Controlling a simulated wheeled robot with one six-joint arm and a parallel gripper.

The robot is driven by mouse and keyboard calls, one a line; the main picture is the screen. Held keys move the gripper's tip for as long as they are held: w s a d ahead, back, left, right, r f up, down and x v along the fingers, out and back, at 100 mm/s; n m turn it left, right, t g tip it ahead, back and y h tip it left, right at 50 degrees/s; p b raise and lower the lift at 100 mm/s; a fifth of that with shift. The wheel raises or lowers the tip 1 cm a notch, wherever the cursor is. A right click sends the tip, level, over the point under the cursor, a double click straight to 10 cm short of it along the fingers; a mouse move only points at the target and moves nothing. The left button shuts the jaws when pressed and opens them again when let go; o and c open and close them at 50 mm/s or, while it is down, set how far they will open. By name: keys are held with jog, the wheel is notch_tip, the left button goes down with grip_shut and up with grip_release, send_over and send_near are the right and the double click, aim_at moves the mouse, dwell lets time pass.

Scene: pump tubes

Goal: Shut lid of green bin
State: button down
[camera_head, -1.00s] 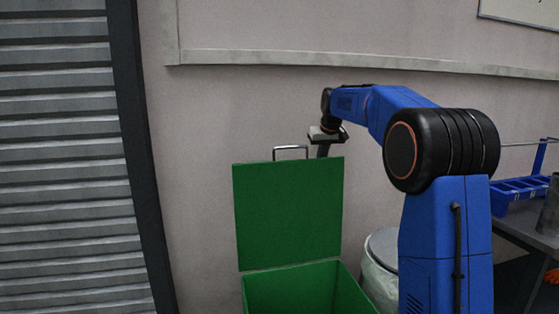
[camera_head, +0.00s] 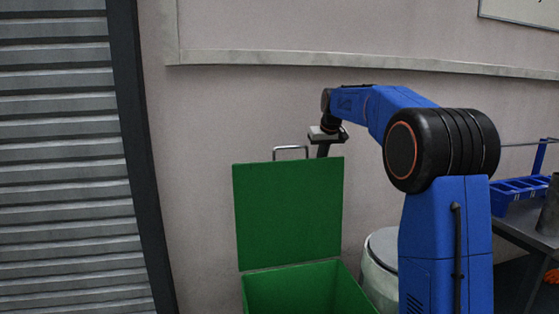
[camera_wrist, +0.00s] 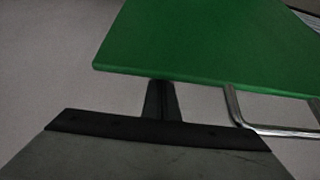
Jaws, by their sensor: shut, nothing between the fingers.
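The green bin (camera_head: 300,290) stands open in the head view, its near part cut off by the bottom edge. Its green lid (camera_head: 288,212) stands upright at the back, with a metal handle (camera_head: 291,149) on its top edge. My gripper (camera_head: 322,151) points down at the lid's top edge, right of the handle, its fingertips hidden behind the lid. In the wrist view the shut fingers (camera_wrist: 161,98) reach the edge of the lid (camera_wrist: 200,45), with the handle (camera_wrist: 250,126) to their right. Whether the fingers touch the lid cannot be told.
A plain wall (camera_head: 210,130) is behind the bin, and a grey shutter (camera_head: 60,160) is at the left. A round bin with a grey lid (camera_head: 383,248) stands right of the green bin. A table with a blue tray (camera_head: 520,194) is at the far right.

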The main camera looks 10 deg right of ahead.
jog(key=shift+s, duration=0.1)
dwell(0.3)
jog(key=s+r, duration=0.1)
jog(key=s, duration=1.5)
dwell(0.6)
jog(key=shift+w+r, duration=0.1)
notch_tip(320, 180, up, 12)
dwell(0.9)
